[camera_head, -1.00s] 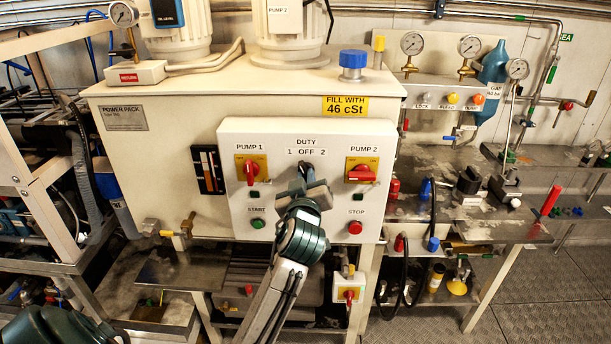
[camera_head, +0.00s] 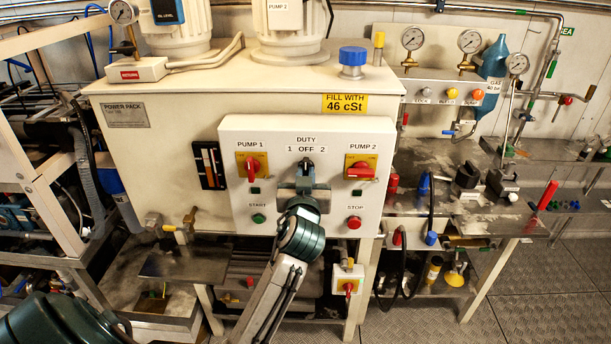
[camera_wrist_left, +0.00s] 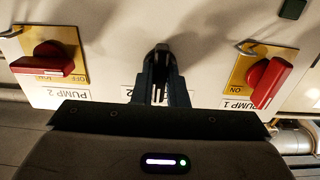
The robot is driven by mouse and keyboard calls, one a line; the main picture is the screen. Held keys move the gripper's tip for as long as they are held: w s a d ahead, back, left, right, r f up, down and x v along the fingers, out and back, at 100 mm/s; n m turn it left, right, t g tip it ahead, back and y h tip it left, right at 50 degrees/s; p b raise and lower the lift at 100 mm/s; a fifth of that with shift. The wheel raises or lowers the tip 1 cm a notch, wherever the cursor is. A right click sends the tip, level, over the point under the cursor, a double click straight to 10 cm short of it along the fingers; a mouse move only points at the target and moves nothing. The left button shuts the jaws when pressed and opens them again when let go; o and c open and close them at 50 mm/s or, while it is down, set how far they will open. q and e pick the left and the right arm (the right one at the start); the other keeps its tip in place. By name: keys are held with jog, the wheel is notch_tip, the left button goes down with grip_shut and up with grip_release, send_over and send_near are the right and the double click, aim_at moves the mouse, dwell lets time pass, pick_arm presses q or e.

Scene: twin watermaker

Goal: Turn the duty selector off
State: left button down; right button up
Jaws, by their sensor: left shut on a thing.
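The duty selector (camera_head: 306,164) is a small black knob under the label "DUTY 1 OFF 2" on the white control panel (camera_head: 284,222). It looks about upright, below the word OFF. My left gripper (camera_head: 306,174) is at the panel with its fingers on the knob. In the left wrist view, which shows the panel upside down, the black knob (camera_wrist_left: 160,54) sits between the two fingertips of my left gripper (camera_wrist_left: 160,76), shut on it. The fingers partly hide the knob. My right gripper is not in view.
The red PUMP 1 switch (camera_head: 251,168) and red PUMP 2 switch (camera_head: 361,171) flank the selector. A green START button (camera_head: 258,218) and red STOP button (camera_head: 354,222) sit lower. A small red-handled switch box (camera_head: 348,283) hangs below the panel.

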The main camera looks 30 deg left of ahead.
pick_arm(q)
jog(key=shift+r, duration=0.15)
jog(key=c, duration=1.6)
grip_release()
jog(key=shift+o, duration=0.8)
jog(key=shift+w+a+f, duration=0.1)
jog(key=shift+w+f, duration=0.1)
jog(key=shift+s, duration=0.1)
jog(key=b+v, duration=0.3)
jog(key=v, duration=0.7)
jog(key=shift+s, duration=0.3)
